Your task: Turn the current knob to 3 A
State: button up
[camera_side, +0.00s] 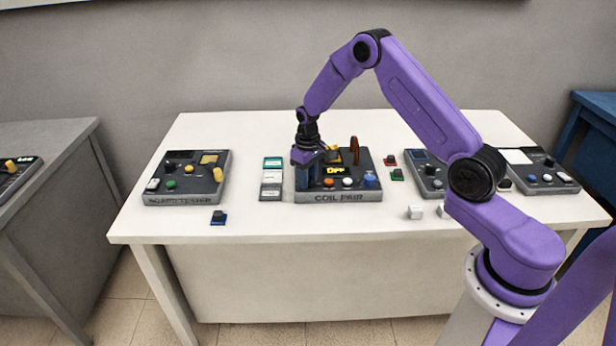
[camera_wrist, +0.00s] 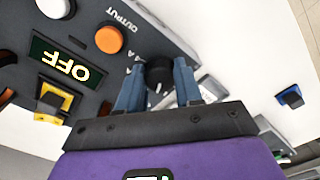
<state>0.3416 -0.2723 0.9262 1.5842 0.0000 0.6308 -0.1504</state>
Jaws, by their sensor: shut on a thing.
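The coil pair box (camera_side: 338,197) stands in the middle of the white table, with a display (camera_side: 334,170) that reads OFF. The display also shows in the wrist view (camera_wrist: 66,66), upside down. My gripper (camera_side: 308,185) is over the left part of the box. In the wrist view my gripper (camera_wrist: 158,85) has its two blue fingers on either side of a black knob (camera_wrist: 158,72) with a white pointer line. It is shut on this knob. Scale marks ending in "A" show beside it, partly hidden by a finger. In the side view the gripper hides the knob.
An orange button (camera_wrist: 109,40) by the word OUTPUT, a white button (camera_wrist: 54,7) and a yellow part (camera_wrist: 52,103) are near the knob. Cards (camera_side: 271,178) lie left of the box. Another instrument box (camera_side: 187,178) stands further left. A small blue block (camera_side: 218,217) lies in front.

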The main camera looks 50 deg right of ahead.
jog(key=m, duration=0.6)
jog(key=shift+a+m, duration=0.15)
jog(key=shift+m, duration=0.15)
jog(key=m, duration=0.6)
jog(key=shift+w, duration=0.1)
dwell(0.3)
jog(key=o, duration=1)
jog(key=shift+o, duration=0.2)
notch_tip(320, 180, up, 18)
jog(key=shift+f, duration=0.25)
jog(key=shift+a, duration=0.1)
